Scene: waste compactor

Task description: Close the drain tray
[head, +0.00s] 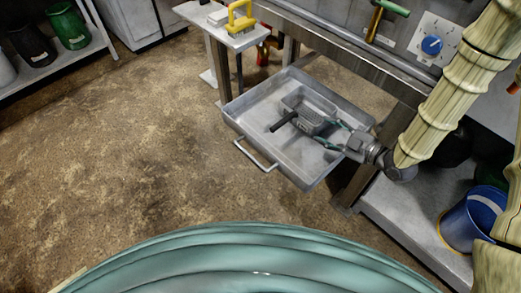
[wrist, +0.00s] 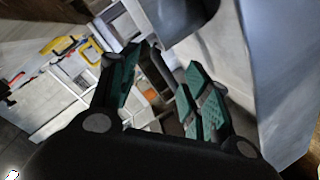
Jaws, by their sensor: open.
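The drain tray (head: 252,117) is a shallow grey metal box in the head view. It is pulled out from under the bench at the upper right. Its bar handle (head: 254,158) is on the front wall, facing the lower left. A small grey basket-like part (head: 303,108) with a dark grip lies in the tray. My gripper (head: 331,134) is over the right part of the tray, beside that part and away from the handle. Its green-padded fingers are apart, and they also show in the wrist view (wrist: 163,88). I see nothing held between them. Contact with the tray is unclear.
The bench frame (head: 330,48) stands behind the tray, with a blue dial (head: 432,45) on its panel. A side shelf (head: 222,33) holds a yellow-handled item (head: 241,17). A blue bucket (head: 474,218) stands at the right. The brown floor (head: 130,150) left of the tray is clear.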

